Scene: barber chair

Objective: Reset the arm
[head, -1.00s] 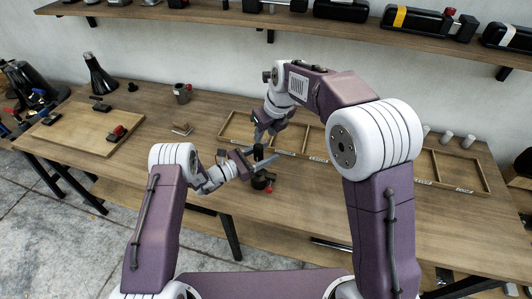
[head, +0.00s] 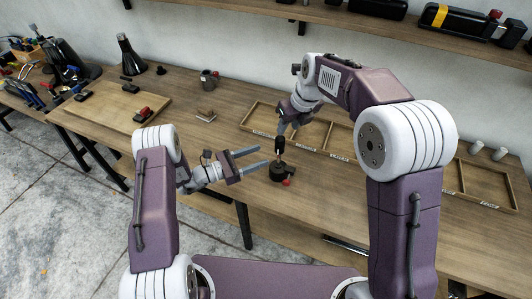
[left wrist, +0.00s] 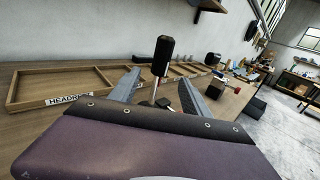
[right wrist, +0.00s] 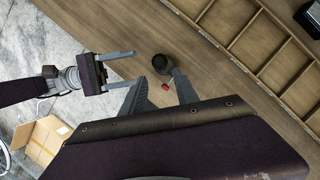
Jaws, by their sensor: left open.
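A small device with a round black base (head: 282,172) and a red knob (head: 287,183) sits on the bench. A metal rod with a black handle (head: 279,145) rises from it; the handle looks nearly upright in the left wrist view (left wrist: 162,57). My left gripper (head: 264,156) is open and empty, to the left of the rod, its fingers pointing toward it. In the right wrist view it also shows (right wrist: 134,69). My right gripper (head: 287,130) is above the device, pointing down. Its fingers are apart in the right wrist view (right wrist: 161,76), with the black handle top (right wrist: 162,63) near the tips.
A compartmented wooden tray (head: 330,157) with labels lies behind the device. A wooden board (head: 88,106) with small black and red parts lies left. A wall shelf (head: 400,27) runs above.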

